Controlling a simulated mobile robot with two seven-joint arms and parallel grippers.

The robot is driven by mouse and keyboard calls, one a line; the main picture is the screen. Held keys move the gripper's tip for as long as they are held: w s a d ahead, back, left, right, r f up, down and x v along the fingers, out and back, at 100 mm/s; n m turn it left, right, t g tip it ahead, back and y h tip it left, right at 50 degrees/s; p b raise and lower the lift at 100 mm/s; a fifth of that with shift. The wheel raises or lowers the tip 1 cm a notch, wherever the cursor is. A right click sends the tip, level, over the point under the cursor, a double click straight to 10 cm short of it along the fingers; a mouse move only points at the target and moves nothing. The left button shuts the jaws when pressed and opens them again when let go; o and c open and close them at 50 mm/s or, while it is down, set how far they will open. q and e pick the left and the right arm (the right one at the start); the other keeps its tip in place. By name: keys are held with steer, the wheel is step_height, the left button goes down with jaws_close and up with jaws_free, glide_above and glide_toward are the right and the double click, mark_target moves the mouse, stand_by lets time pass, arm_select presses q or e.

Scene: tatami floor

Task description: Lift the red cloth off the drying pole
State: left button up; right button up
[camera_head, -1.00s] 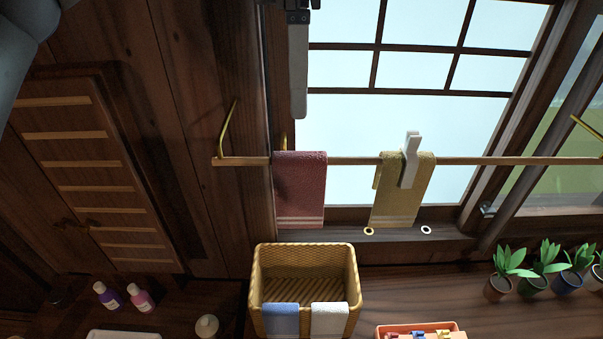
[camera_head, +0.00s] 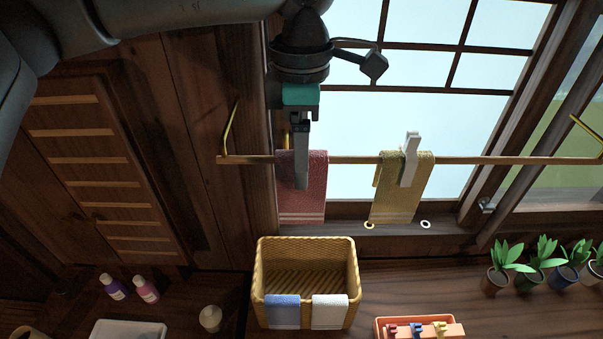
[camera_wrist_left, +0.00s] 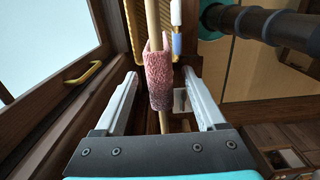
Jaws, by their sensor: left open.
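The red cloth (camera_head: 312,208) hangs folded over the left end of the drying pole (camera_head: 350,160), with pale stripes near its lower edge. My left gripper (camera_head: 301,186) comes down from above, and its finger hides part of the cloth. In the left wrist view the cloth (camera_wrist_left: 158,78) hangs over the pole (camera_wrist_left: 153,22) between the two spread fingers of my left gripper (camera_wrist_left: 160,88). Gaps show on both sides, so the fingers are apart from the cloth.
A yellow cloth (camera_head: 396,205) hangs farther right under a white peg (camera_head: 410,155). A wicker basket (camera_head: 307,250) below has a blue cloth (camera_head: 282,312) and a white cloth (camera_head: 329,312) on its rim. Potted plants (camera_head: 543,268) and an orange tray (camera_head: 385,320) stand right.

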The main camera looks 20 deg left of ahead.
arm_select(q)
jaws_close()
stand_by(0.5)
steer(key=shift+r, duration=0.15)
